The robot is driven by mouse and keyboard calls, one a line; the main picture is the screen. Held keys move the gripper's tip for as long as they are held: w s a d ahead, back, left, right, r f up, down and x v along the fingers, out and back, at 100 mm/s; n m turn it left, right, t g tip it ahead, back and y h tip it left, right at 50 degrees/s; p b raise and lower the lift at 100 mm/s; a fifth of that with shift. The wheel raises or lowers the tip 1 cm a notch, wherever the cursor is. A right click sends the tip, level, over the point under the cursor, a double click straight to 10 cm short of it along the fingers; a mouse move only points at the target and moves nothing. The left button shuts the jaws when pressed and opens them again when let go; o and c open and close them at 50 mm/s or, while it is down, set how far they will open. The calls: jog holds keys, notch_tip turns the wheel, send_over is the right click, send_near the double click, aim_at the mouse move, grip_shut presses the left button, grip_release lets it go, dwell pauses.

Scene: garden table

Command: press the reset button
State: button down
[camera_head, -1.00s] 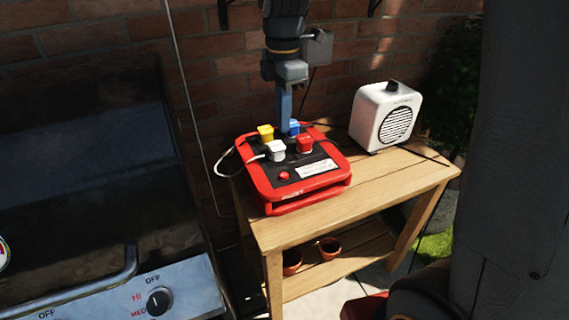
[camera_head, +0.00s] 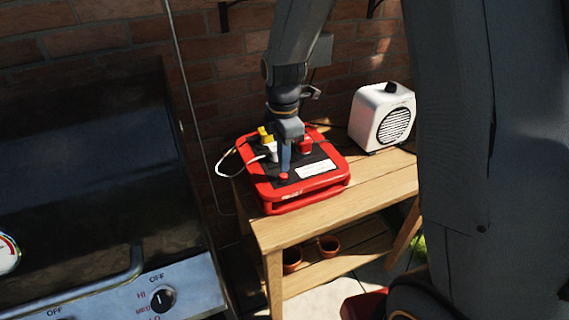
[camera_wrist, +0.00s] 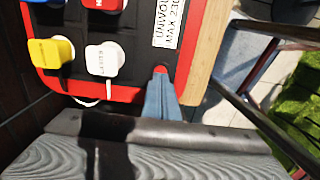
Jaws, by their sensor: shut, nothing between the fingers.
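The small round red reset button (camera_head: 284,177) sits on the black top of a red power box (camera_head: 318,197), near its front edge. My gripper (camera_head: 285,168) is shut and empty, pointing down with its tips right at the button. In the wrist view the blue-grey fingertips (camera_wrist: 160,80) overlap the button (camera_wrist: 160,69), and only its far edge shows. I cannot tell whether the tips touch it or how far it is pressed.
White (camera_wrist: 102,60), yellow (camera_wrist: 50,52), red (camera_wrist: 103,4) and blue plugs stand in the box beside my gripper. White cables leave its left side. A white speaker-like box (camera_head: 383,118) stands right on the wooden table (camera_head: 375,188). A grill (camera_head: 90,170) is at left.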

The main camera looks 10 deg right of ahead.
aim_at(284, 176)
jog(key=shift+f, duration=0.95)
jog(key=shift+f, duration=0.75)
jog(key=shift+s+f, duration=0.15)
jog(key=shift+f, duration=0.2)
jog(key=shift+r+p, duration=0.4)
jog(key=shift+r, duration=0.1)
notch_tip(284, 176, up, 14)
jog(key=shift+w+f+p, duration=0.15)
jog(key=shift+w+p, duration=0.1)
jog(key=shift+p, duration=0.05)
